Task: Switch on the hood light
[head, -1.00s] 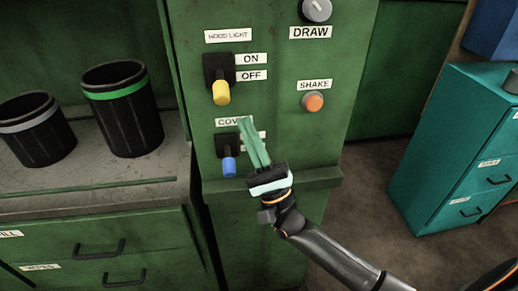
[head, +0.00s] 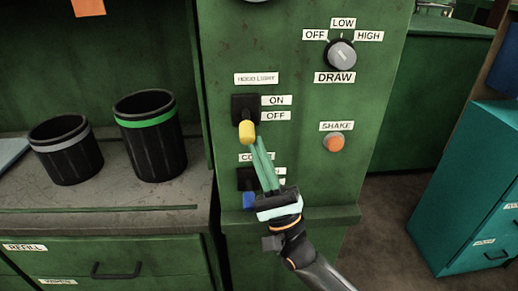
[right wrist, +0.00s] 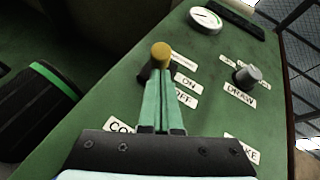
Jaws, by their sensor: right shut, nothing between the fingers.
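The hood light switch is a yellow-tipped lever (head: 247,133) on a black base, on the green panel under the HOOD LIGHT label. The lever points down, beside the OFF label (head: 276,116); the ON label (head: 276,100) is above that. My right gripper (head: 257,143) is shut and empty, with its green fingertips just below the lever's tip. In the right wrist view the yellow knob (right wrist: 161,54) shows right beyond the fingertips (right wrist: 162,76). I cannot tell whether they touch. My left gripper is not in view.
The blue-tipped cover switch (head: 249,201) is below, partly hidden by my gripper. The SHAKE button (head: 334,142) and DRAW knob (head: 341,55) are to the right. Two black bins (head: 150,140) stand on the counter at left. A teal cabinet (head: 470,185) stands at right.

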